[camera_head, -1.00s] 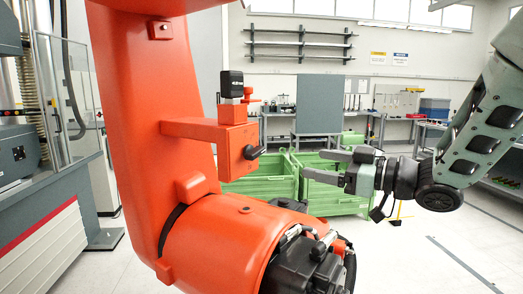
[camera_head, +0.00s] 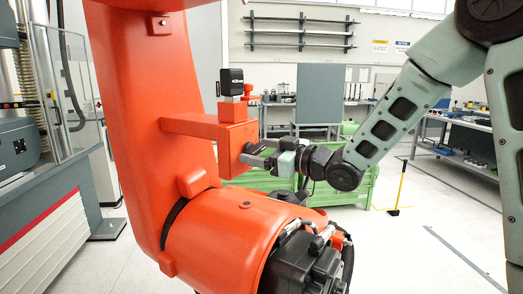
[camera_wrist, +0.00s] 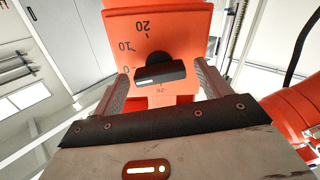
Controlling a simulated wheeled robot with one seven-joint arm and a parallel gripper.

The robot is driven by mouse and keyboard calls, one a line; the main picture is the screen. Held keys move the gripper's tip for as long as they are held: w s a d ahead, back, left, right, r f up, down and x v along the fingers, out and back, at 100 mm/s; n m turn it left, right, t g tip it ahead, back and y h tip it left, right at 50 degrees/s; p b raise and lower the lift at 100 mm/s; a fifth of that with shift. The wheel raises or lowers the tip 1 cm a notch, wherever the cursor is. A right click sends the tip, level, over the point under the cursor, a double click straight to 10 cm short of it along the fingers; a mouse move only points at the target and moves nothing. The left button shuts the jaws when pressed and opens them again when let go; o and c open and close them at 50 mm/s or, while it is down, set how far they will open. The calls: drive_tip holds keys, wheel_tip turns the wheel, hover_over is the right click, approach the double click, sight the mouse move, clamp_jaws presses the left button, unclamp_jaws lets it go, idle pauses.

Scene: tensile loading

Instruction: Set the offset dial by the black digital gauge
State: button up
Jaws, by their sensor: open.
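The offset dial is a black bar knob with a pale line, on the face of an orange box (camera_head: 222,135). In the wrist view the dial (camera_wrist: 160,74) lies nearly crosswise, with the marks 20, 10 and 0 printed around it. The black digital gauge (camera_head: 230,82) stands on top of the box; its reading is too small to make out. My gripper (camera_head: 257,157) is at the box's right face, and its fingers hide most of the dial there. In the wrist view my gripper (camera_wrist: 162,84) is open, with one finger on each side of the dial; contact is unclear.
The box juts from a large orange robot arm (camera_head: 150,120), whose lower joint bulges below my gripper. A green crate (camera_head: 345,190) stands behind my wrist. A testing machine (camera_head: 40,150) is at the left.

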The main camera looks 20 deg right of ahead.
drive_tip(key=c, duration=1)
drive_tip(key=shift+r+m+p, duration=0.1)
drive_tip(key=shift+m+p, duration=0.3)
drive_tip(key=shift+p, duration=0.05)
drive_tip(key=shift+r+m+p, duration=0.15)
drive_tip(key=shift+m+p, duration=0.85)
drive_tip(key=m+p, duration=0.4)
drive_tip(key=m, duration=0.1)
drive_tip(key=shift+w, duration=0.1)
drive_tip(key=m+p, duration=0.4)
drive_tip(key=m, duration=0.1)
drive_tip(key=shift+d, duration=0.1)
drive_tip(key=shift+f+m+p, duration=0.25)
drive_tip(key=shift+m+p, duration=0.85)
drive_tip(key=shift+m, duration=0.4)
